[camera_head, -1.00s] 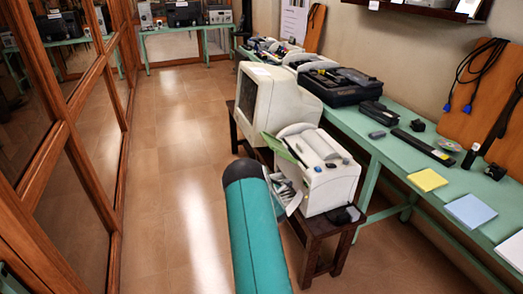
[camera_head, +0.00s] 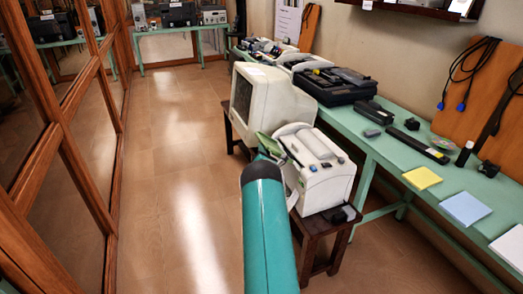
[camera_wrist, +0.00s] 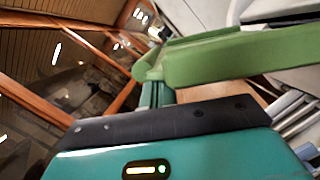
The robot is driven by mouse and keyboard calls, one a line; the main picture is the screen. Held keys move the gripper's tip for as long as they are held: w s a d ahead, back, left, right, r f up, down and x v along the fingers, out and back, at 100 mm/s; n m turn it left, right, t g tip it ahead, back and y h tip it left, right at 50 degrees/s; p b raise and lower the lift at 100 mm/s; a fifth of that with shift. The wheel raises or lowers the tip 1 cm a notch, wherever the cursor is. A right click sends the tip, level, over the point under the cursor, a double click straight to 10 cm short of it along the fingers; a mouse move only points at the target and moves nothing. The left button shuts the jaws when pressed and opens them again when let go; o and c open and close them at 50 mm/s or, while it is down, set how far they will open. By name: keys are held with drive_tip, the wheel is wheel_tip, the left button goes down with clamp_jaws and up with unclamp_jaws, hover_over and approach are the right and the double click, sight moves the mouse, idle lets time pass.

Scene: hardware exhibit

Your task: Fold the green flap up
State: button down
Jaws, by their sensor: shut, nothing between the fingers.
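The green flap (camera_head: 267,146) is on the left side of a white desktop machine (camera_head: 324,180) in the head view, partly hidden by my arm. In the wrist view the green flap (camera_wrist: 225,58) is a wide band across the upper right, close in front of my gripper. My gripper (camera_wrist: 155,93) is shut and empty, its teal fingers extending towards the flap's left end. They overlap it in the picture; I cannot tell whether they touch. In the head view the fingers are hidden beyond the teal end of my arm.
The machine stands on a dark wooden bench (camera_head: 318,228) beside a bulky beige monitor (camera_head: 262,103). A long green table (camera_head: 385,150) with several devices runs along the right wall. Wood-framed glass panels (camera_head: 60,130) line the left. The floor (camera_head: 170,170) between is clear.

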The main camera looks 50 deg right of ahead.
sight(276, 150)
idle(0.3)
drive_tip(key=shift+s+d+r+m, duration=0.15)
drive_tip(key=shift+d+r+m, duration=0.1)
drive_tip(key=shift+r+m, duration=0.25)
drive_tip(key=shift+s+d+r+m, duration=0.1)
drive_tip(key=shift+d+r+m, duration=0.15)
drive_tip(key=shift+r+m, duration=0.2)
drive_tip(key=s+d+r+m, duration=0.1)
drive_tip(key=m, duration=0.1)
drive_tip(key=s+d+r+m+g, duration=0.1)
drive_tip(key=d+r+m, duration=0.1)
drive_tip(key=s+d+r+m, duration=0.1)
drive_tip(key=d+m, duration=0.1)
drive_tip(key=shift+r+g, duration=0.2)
drive_tip(key=shift+g, duration=0.2)
drive_tip(key=shift+s+d+r+m, duration=0.15)
drive_tip(key=shift+s+d+m, duration=0.1)
drive_tip(key=shift+d, duration=0.1)
drive_tip(key=shift+s+d+r, duration=0.25)
drive_tip(key=shift+s+d, duration=0.25)
drive_tip(key=shift+d, duration=0.35)
